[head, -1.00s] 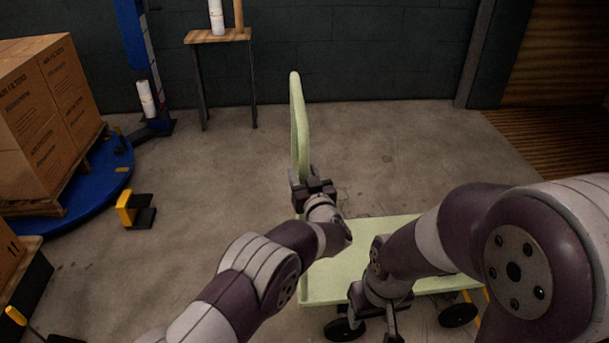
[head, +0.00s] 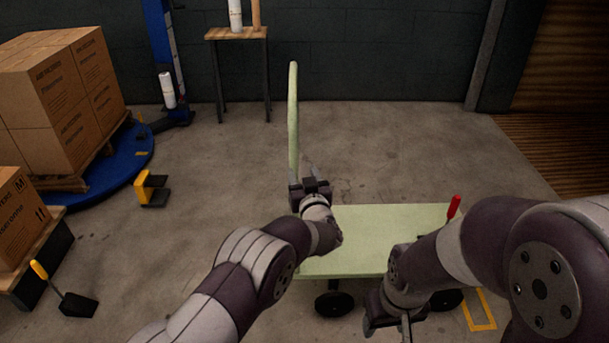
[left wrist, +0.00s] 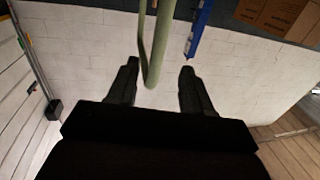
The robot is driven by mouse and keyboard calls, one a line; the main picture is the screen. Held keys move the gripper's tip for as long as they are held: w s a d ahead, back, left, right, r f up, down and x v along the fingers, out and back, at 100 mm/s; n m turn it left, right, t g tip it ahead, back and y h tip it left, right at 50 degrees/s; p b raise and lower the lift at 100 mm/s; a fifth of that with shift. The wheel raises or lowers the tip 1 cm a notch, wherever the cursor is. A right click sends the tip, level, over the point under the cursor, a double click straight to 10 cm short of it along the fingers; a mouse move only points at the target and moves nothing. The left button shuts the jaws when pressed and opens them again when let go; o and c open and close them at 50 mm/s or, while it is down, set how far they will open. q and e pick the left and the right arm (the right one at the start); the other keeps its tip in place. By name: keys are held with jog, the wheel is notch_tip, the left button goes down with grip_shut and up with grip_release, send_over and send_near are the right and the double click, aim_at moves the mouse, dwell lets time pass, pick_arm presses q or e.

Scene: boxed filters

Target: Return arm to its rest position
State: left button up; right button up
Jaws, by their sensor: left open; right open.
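My left gripper (head: 312,182) is beside the upright pale green handle (head: 293,110) of a flat cart. In the left wrist view the two dark fingers of my left gripper (left wrist: 157,80) stand apart. The green handle (left wrist: 158,45) shows between them in that picture; I cannot tell whether it is touched. My right arm comes in from the right, with its wrist low over the front right of the cart's platform (head: 370,240). My right gripper (head: 405,325) is only partly seen at the bottom; its fingertips run out of the picture.
Stacked cartons (head: 60,90) stand on a blue round platform (head: 140,160) at left. A yellow and black bracket (head: 150,188), a shovel-like tool (head: 75,303) and another carton (head: 22,220) are nearer. A wooden stand (head: 237,34) is at the back. The floor right of the handle is clear.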

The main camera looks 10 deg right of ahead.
pick_arm(q)
jog(key=shift+d, duration=0.1)
jog(key=s+d+f+m+g+h, duration=0.1)
jog(key=s+d+f+g+h, duration=0.15)
jog(key=f, duration=0.25)
jog(key=s+d+f+m+g+h, duration=0.1)
jog(key=s+f+m+g+h, duration=0.15)
jog(key=f, duration=0.25)
jog(key=s+a+f+g, duration=0.3)
jog(key=s+g, duration=0.1)
jog(key=s, duration=0.1)
jog(key=s+a+r+g+y, duration=0.2)
jog(key=s+a+r+g, duration=0.15)
jog(key=s+a, duration=0.9)
jog(key=s+a+r+g+y, duration=0.1)
jog(key=s+a+r+g, duration=0.3)
jog(key=s+a, duration=0.9)
jog(key=s+r+n+p, duration=0.2)
jog(key=s+r+p, duration=0.1)
jog(key=r+p, duration=2)
jog(key=shift+a+r, duration=0.4)
jog(key=shift+r, duration=0.5)
